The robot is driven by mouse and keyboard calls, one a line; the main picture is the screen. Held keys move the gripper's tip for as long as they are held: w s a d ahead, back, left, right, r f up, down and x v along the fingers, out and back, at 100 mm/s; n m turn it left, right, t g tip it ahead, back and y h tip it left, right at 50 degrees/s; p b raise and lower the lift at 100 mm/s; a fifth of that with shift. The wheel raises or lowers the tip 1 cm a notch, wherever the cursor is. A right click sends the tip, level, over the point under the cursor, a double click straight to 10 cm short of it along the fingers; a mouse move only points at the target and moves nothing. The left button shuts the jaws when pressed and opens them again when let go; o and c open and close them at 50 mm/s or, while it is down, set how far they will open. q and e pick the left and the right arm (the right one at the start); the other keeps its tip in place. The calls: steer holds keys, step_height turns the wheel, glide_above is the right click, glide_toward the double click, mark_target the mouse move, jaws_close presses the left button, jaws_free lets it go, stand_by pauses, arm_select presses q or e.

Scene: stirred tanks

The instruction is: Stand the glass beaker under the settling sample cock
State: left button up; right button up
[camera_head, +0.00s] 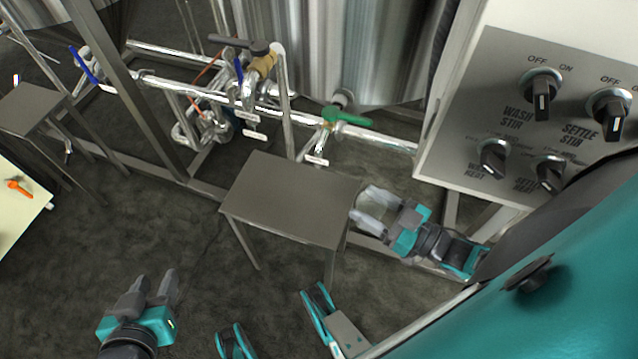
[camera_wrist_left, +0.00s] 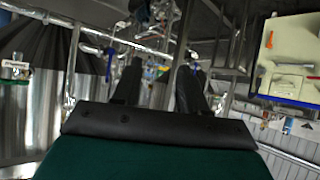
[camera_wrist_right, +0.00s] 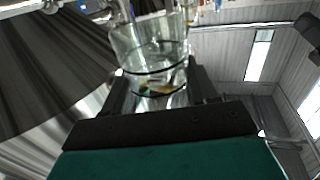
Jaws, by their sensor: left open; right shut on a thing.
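The clear glass beaker (camera_wrist_right: 150,48) is between the fingers of my right gripper (camera_wrist_right: 155,88) in the right wrist view. In the head view my right gripper (camera_head: 376,208) is shut on it just off the right edge of a small metal stand (camera_head: 290,198); the beaker's outline is faint there. A green-handled cock (camera_head: 346,117) sits on the pipe behind the stand, with a short outlet and a white tag (camera_head: 316,159) below it. The tag is too small to read. My left gripper (camera_head: 148,285) is open and empty over the floor at lower left.
The stand's top is bare. A control panel (camera_head: 540,120) with black knobs is at the right. A brass valve with a dark handle (camera_head: 262,60) and a frame post (camera_head: 125,85) stand behind. Another stand (camera_head: 35,108) and a pale table (camera_head: 15,205) are at the left.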

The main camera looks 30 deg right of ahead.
steer(key=b+x, duration=0.2)
steer(key=x, duration=0.9)
steer(key=shift+w+a, duration=0.1)
steer(key=shift+w, duration=0.05)
steer(key=shift+w+a, duration=0.2)
steer(key=shift+w, duration=0.25)
steer(key=f+b, duration=0.1)
steer(key=f, duration=0.1)
steer(key=f+b, duration=0.1)
steer(key=shift+w+a+f+b, duration=0.1)
steer(key=shift+w+f+b, duration=0.15)
steer(key=shift+f+b, duration=0.05)
steer(key=o, duration=1.1)
arm_select(q)
steer(key=shift+w+d+f+h, duration=0.2)
steer(key=shift+d+f, duration=0.2)
steer(key=shift+f, duration=0.1)
steer(key=shift+w+d+f+h, duration=0.15)
steer(key=shift+d+f+h, duration=0.05)
steer(key=shift+d+f, duration=0.2)
arm_select(e)
steer(key=shift+o, duration=0.2)
